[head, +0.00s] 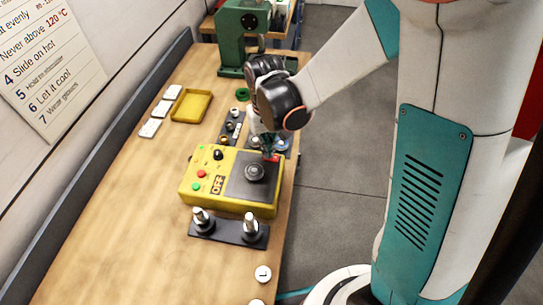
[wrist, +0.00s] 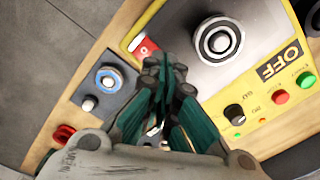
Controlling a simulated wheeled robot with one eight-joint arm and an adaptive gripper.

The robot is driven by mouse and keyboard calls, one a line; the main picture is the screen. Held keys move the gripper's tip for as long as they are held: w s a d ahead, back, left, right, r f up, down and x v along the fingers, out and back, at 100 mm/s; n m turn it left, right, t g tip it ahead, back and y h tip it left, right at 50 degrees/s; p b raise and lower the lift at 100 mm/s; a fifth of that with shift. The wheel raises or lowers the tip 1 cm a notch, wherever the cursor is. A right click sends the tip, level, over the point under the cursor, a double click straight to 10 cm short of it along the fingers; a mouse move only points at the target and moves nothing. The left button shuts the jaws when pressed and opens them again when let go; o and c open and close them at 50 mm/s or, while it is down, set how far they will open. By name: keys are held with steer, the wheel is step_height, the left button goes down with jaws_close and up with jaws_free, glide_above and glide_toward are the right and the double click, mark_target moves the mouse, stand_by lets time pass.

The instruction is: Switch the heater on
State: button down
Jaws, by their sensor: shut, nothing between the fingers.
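The heater is a yellow box (head: 232,205) on the bench, with a dark plate and a round metal piece (head: 255,172) on top. An OFF label (head: 217,184) shows on its panel, also in the wrist view (wrist: 279,63). The panel has a black knob (wrist: 234,113), a red button (wrist: 281,97) and green buttons. A red switch (wrist: 143,48) sits at the box's corner; it also shows in the head view (head: 275,158). My gripper (wrist: 163,68) is shut and empty, its tips close to the red switch. I cannot tell whether they touch it.
A dark block with a blue ring (wrist: 109,79) and a red ring (wrist: 63,135) lie beside my gripper. A plate with two metal pegs (head: 228,230) stands in front of the heater. A yellow tray (head: 192,106) and green press (head: 232,50) are farther back.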

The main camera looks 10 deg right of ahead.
steer(key=shift+f+b, duration=0.8)
steer(key=shift+f, duration=0.15)
stand_by(0.4)
steer(key=shift+r, duration=0.1)
steer(key=shift+r+p, duration=2.35)
steer(key=shift+r, duration=1.1)
